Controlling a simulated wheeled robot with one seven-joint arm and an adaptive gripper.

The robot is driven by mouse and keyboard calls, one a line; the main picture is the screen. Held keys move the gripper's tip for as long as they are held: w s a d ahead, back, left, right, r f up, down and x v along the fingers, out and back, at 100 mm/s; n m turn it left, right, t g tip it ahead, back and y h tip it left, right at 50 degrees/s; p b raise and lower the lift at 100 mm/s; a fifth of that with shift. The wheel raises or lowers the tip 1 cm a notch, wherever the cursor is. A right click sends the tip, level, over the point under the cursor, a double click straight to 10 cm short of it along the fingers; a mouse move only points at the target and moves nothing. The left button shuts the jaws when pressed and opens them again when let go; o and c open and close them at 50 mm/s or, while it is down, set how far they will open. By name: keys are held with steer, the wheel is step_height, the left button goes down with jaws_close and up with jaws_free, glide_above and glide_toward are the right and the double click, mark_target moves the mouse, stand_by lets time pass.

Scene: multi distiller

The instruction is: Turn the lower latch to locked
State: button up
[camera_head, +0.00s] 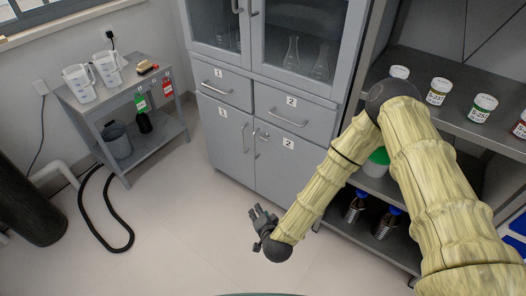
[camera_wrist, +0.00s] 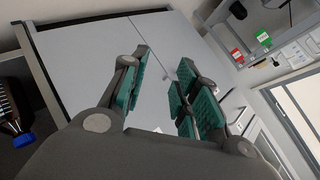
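The grey door panels (camera_wrist: 90,52) lie beyond the fingers. The latch cannot be made out clearly there.
An open shelf (camera_head: 465,118) with jars stands at right, close to my arm. A small side table (camera_head: 125,92) with jugs stands at left. A black hose (camera_head: 82,212) lies on the floor at left. The floor before the cabinet is clear.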

steer(key=w+a+r+m+t+h+b, duration=0.2)
steer(key=w+a+m+t+b, duration=0.15)
steer(key=w, duration=0.65)
steer(key=m+t+h+b, duration=0.3)
steer(key=m+h+b, duration=0.15)
steer(key=m, duration=0.45)
glide_toward(264, 139)
steer(key=shift+h, duration=0.45)
steer(key=x, duration=0.9)
steer(key=shift+a+f, duration=0.2)
steer(key=shift+a, duration=0.05)
jaws_close()
